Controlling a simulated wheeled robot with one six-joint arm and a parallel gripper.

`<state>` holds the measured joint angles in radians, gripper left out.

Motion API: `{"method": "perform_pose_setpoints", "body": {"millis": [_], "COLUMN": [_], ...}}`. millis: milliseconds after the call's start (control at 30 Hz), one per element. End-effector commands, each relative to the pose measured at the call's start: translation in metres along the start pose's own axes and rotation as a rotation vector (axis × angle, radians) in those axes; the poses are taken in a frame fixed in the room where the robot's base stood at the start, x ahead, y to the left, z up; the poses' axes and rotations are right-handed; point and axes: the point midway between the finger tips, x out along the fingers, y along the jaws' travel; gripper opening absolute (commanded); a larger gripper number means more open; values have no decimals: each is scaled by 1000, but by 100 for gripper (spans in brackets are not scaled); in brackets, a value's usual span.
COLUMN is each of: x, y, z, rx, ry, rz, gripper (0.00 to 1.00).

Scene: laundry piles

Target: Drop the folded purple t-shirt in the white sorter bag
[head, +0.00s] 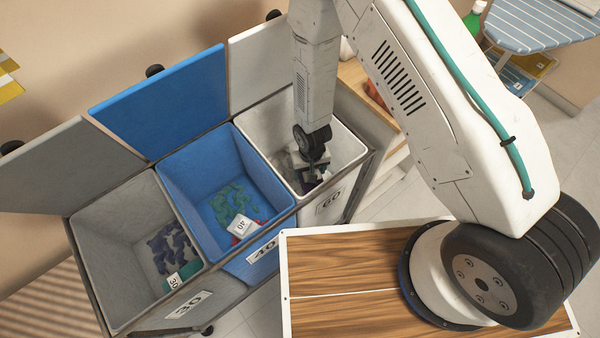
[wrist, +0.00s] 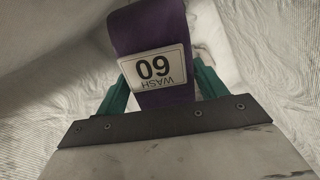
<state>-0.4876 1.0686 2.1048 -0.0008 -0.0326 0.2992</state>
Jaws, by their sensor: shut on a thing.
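The folded purple t-shirt (wrist: 150,28) hangs between the teal fingers of my gripper (wrist: 161,84) in the wrist view. A white label reading "WASH 60" faces the camera. My gripper is shut on the shirt. In the head view my gripper (head: 311,160) points down inside the mouth of the white sorter bag (head: 265,128), the rightmost of three. The bag's pale cloth walls (wrist: 262,60) surround the shirt in the wrist view. In the head view the shirt is mostly hidden by my gripper, and the bag's floor is hard to see.
A blue bag (head: 185,180) marked 40 and a grey bag (head: 105,235) marked 30 stand to the left, both holding clothes. Their lids (head: 160,100) stand open behind. An ironing board (head: 545,25) is at the far right.

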Motion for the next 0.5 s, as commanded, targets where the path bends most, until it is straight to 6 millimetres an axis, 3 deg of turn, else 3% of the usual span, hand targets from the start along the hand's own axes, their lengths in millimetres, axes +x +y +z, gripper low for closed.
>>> {"method": "perform_pose_setpoints", "body": {"millis": [200,500], "x": [39,68], "y": [-8,-9], "z": [2,2], "rx": [-14,-16], "ry": [-2,-3], "rz": [1,1], "gripper": [44,44]}}
